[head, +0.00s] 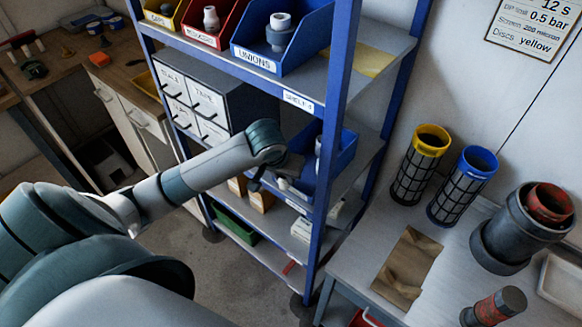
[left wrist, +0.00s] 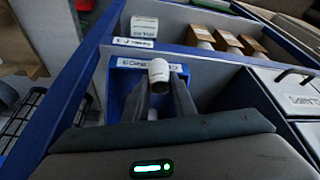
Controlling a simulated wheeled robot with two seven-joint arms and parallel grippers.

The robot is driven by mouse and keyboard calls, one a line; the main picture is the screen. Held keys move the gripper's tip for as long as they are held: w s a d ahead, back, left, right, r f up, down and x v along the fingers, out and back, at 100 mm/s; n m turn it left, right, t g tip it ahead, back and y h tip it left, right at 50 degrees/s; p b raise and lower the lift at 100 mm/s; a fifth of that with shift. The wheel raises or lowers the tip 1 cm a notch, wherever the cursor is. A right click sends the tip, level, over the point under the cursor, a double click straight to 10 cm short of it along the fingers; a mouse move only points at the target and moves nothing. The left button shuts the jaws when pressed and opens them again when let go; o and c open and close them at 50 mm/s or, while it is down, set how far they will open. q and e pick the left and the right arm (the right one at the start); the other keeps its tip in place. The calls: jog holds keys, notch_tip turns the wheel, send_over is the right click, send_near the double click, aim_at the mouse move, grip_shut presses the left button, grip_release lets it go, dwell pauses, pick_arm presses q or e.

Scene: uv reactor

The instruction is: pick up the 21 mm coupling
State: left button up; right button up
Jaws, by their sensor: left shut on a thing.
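My left gripper (left wrist: 160,88) is shut on a small white, tube-shaped coupling (left wrist: 158,72) in the left wrist view. The coupling's open end shows between the fingertips; no size mark is readable on it. It is held over or in a blue bin (left wrist: 120,66) with a white label. The bin's inside is partly hidden by my arm. My right gripper is not in view.
A blue shelf post (head: 330,130) stands close right of my left arm. White drawers (head: 190,105) are at its left, and the shelf board with the UNIONS bin (head: 284,35) is above. A bench (head: 365,240) with mesh filters (head: 420,163) stands at the right.

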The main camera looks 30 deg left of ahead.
pick_arm(q)
jog(key=s+d+b, duration=0.2)
jog(key=s, duration=0.8)
jog(key=shift+s+d, duration=0.3)
jog(key=shift+s, duration=0.05)
jog(key=shift+b, duration=0.3)
